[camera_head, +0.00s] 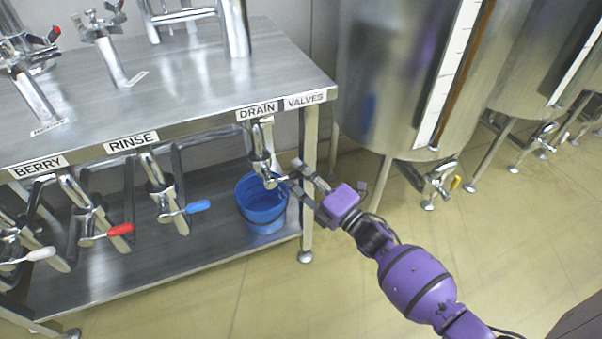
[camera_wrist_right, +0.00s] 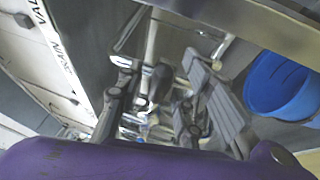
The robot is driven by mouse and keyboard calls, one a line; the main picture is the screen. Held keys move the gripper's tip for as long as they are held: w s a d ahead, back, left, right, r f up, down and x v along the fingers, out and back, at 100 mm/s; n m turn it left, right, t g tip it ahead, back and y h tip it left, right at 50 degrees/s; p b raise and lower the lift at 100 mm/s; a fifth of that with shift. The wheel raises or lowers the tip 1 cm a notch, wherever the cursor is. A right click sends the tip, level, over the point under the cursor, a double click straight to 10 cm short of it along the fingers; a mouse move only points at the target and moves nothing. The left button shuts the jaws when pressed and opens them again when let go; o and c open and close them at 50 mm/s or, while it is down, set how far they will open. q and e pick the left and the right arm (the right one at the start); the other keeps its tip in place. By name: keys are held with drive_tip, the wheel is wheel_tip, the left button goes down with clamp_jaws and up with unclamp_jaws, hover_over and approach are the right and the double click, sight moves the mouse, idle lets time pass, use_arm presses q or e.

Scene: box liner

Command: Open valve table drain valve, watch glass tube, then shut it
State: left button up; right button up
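The drain valve (camera_head: 260,150) is a metal tap hanging under the table edge, below the "DRAIN" label (camera_head: 257,111). It points down over a blue bucket (camera_head: 262,222). My right gripper (camera_head: 292,172) comes in from the right at the valve's lower end, where its handle is mostly hidden. In the right wrist view the gripper's fingers stand apart (camera_wrist_right: 160,85), with metal valve parts beyond and between them; I cannot tell if they touch. A thin brown tube (camera_head: 468,75) runs beside a white scale on the large tank. My left gripper is not in view.
The steel table (camera_head: 190,85) has BERRY and RINSE valves to the left, with white, red and blue handles (camera_head: 198,207). A table leg (camera_head: 307,215) stands close to my right gripper. Steel tanks (camera_head: 385,70) stand at the right. The tiled floor (camera_head: 540,230) at right is clear.

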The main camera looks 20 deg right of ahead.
clamp_jaws()
drive_tip(key=shift+r, duration=0.1)
